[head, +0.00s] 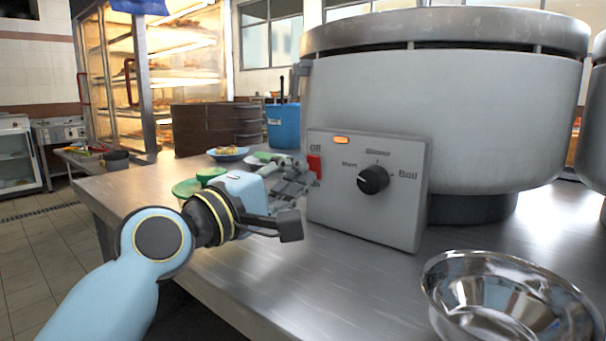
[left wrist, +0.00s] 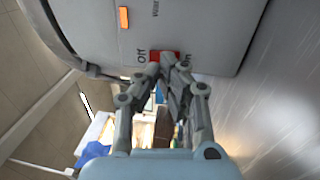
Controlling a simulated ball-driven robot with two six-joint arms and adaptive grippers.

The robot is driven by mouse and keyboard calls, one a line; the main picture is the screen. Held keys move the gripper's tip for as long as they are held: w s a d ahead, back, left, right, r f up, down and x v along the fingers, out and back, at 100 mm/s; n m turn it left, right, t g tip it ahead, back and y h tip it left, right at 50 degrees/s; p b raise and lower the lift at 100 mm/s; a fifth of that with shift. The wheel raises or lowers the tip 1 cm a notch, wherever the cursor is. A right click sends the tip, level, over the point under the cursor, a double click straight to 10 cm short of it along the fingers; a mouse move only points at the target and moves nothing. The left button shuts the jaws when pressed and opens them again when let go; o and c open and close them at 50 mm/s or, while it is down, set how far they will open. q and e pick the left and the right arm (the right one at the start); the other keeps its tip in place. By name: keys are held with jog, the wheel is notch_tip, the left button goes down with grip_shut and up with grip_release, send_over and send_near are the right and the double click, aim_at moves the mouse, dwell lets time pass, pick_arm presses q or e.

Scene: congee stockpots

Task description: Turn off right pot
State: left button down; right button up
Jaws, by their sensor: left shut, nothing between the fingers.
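A large grey pot (head: 440,115) stands on the steel counter. Its front control box (head: 340,215) carries a red switch (head: 315,163) between "Off" and "On" marks, an orange light (head: 342,140) and a black knob (head: 373,180). My left gripper (head: 303,178) is shut and empty, its fingertips right by the red switch. In the left wrist view, the fingertips (left wrist: 168,62) overlap the lower part of the red switch (left wrist: 158,55); I cannot tell whether they touch it. The orange light (left wrist: 124,18) also shows there. My right gripper is not in view.
A second pot (head: 592,130) is cut off at the right edge. A shiny metal bowl (head: 505,300) stands at the front right of the counter (head: 275,270). A blue container (head: 283,126) and a food bowl (head: 228,153) are behind my left gripper.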

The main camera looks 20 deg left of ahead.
aim_at(314, 167)
pick_arm(q)
jog(key=shift+w+d, duration=0.2)
jog(key=shift+w, duration=0.35)
jog(key=shift+w+d+r, duration=0.1)
jog(key=shift+w+d, duration=0.05)
jog(key=shift+w, duration=0.25)
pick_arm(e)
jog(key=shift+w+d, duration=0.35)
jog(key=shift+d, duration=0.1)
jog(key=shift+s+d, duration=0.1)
